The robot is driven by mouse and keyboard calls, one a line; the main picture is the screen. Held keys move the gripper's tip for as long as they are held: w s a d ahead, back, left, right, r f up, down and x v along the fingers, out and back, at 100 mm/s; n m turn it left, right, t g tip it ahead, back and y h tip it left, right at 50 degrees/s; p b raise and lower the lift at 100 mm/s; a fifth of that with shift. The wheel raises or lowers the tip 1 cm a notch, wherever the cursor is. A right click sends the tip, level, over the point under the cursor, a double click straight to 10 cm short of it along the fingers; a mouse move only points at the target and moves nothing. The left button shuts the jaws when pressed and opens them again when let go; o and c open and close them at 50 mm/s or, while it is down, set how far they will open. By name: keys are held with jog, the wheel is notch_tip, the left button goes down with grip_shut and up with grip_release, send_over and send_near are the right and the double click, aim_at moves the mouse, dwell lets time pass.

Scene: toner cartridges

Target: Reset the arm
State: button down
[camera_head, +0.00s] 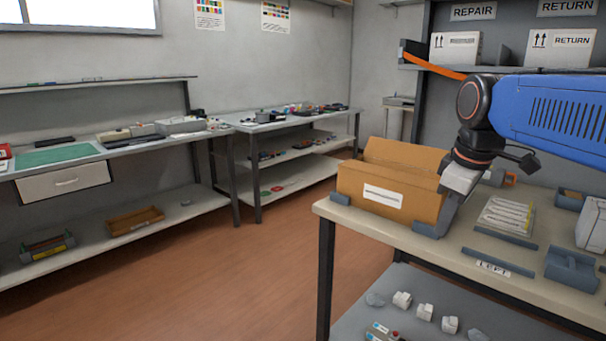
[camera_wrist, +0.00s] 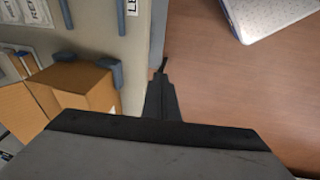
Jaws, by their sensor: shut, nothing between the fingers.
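My arm reaches in from the right in the head view, its blue link over the near table. My gripper hangs beside the right end of the open cardboard box (camera_head: 385,205); its fingertips are hard to make out there. In the wrist view my gripper (camera_wrist: 162,75) is shut with nothing between its fingers, and it points past the table edge over the brown floor. The cardboard box also shows in the wrist view (camera_wrist: 85,85), to the left of the gripper and apart from it.
The near table (camera_head: 390,232) bears grey corner holders, a tray of pale cartridges (camera_head: 506,217) and a LEFT label (camera_head: 493,268). Its lower shelf (camera_head: 365,318) holds several white parts. Workbenches (camera_head: 130,150) line the far wall. The brown floor (camera_head: 240,270) between is clear.

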jog(key=s+f+m+t, duration=0.2)
jog(key=s+f+m, duration=0.7)
jog(key=s+f, duration=0.7)
jog(key=shift+f, duration=0.9)
